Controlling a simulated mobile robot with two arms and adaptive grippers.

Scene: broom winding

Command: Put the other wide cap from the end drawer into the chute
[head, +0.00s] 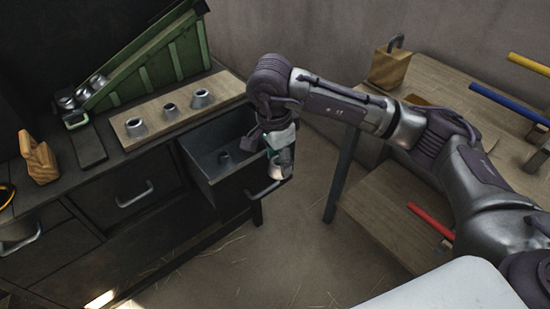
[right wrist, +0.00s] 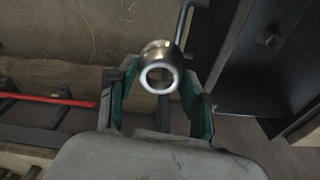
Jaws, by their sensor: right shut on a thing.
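My right gripper (head: 279,158) is shut on a shiny metal wide cap (head: 280,172) and holds it in the air at the front right of the open end drawer (head: 203,174). In the right wrist view the cap (right wrist: 159,70) sits between the two fingers, its round opening facing the camera. My left gripper is out of view.
A wooden board (head: 218,88) on the bench carries three metal caps (head: 170,107). A wooden clamp-like block (head: 38,158) stands at the left. The drawer handle (head: 263,191) is close to the held cap. A shelf with coloured bars (head: 430,222) stands at the right; open floor lies between.

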